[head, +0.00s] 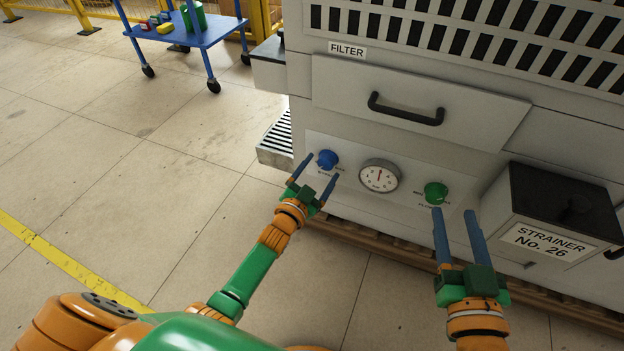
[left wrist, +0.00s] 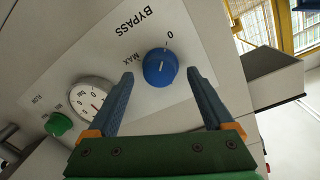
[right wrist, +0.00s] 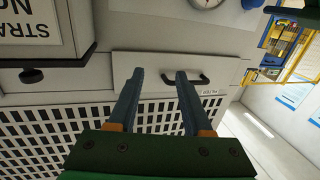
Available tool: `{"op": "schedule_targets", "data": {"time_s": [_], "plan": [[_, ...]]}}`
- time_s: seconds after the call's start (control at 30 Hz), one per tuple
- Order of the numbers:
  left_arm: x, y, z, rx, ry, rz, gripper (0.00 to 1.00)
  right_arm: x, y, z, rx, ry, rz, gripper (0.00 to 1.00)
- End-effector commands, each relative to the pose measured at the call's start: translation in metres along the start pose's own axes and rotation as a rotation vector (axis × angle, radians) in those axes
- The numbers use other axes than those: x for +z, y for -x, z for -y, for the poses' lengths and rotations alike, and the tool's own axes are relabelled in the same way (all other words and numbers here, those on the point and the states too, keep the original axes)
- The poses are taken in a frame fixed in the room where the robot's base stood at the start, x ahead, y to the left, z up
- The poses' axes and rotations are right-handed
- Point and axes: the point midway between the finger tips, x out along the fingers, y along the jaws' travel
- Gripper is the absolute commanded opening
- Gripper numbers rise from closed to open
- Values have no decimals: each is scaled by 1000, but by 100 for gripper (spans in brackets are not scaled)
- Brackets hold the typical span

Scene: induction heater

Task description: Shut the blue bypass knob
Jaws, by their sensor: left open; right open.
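The blue bypass knob (head: 327,159) sits on the light panel of the grey machine, left of the gauge. In the left wrist view the knob (left wrist: 160,67) lies just beyond and between my fingertips, with a white pointer line and the marks BYPASS, MAX and 0 around it. My left gripper (head: 321,167) is open and empty in front of the knob; I see no finger closed on it. My right gripper (head: 453,212) is open and empty, below the green knob (head: 436,192). It also shows open in the right wrist view (right wrist: 158,75).
A round gauge (head: 379,176) is between the knobs. A drawer with a black handle (head: 405,110) is above. A strainer box (head: 556,214) stands out at the right. A blue cart (head: 205,34) stands at the back left. The floor at the left is clear.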

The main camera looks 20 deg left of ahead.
Motion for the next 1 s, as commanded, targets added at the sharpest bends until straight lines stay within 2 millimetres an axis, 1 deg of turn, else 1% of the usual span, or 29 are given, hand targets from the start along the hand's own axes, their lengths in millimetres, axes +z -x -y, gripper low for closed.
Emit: {"op": "schedule_targets", "data": {"time_s": [0.17, 0.3, 0.4, 0.5, 0.6, 0.7, 1.0], "plan": [[-2, 16, 1, 0, 0, 1, 86, 49, 11, -5, 13, -8, 274, 50], [-2, 28, 1, 0, 1, 0, 86, 90, 33, -8, 21, -16, 509, 50], [-2, 37, 1, 0, 1, 0, 86, 113, 51, -10, 27, -21, 656, 50], [-2, 44, 1, 0, 1, -1, 86, 130, 68, -11, 30, -27, 770, 50], [-1, 48, 0, 0, 1, -2, 86, 140, 80, -11, 31, -31, 839, 50], [-1, 50, 0, 0, 1, -2, 86, 144, 85, -11, 32, -32, 870, 50], [-1, 50, 0, 0, 1, -2, 86, 145, 85, -11, 32, -33, 874, 50]]}}
